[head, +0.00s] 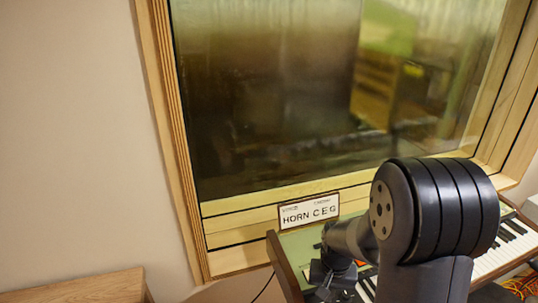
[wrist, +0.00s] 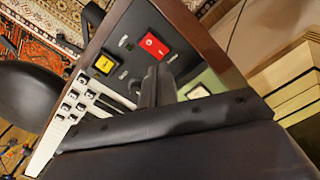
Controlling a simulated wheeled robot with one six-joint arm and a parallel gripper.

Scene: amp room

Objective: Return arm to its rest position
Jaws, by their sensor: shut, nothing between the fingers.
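My gripper (head: 332,278) is low over the left end of a keyboard instrument (head: 291,268) in the head view, with my dark arm reaching in from the right. In the wrist view the dark fingers of my gripper (wrist: 155,86) are together with nothing between them. They are over the instrument's control panel, close to a red switch (wrist: 153,46). A yellow switch (wrist: 104,64) is to the left of it. I cannot tell whether the fingertips touch the panel. My arm hides part of the keys in the head view.
A wooden surface (head: 85,287) is at lower left. The wrist view shows a dark round seat (wrist: 35,95) and a patterned rug (wrist: 45,30).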

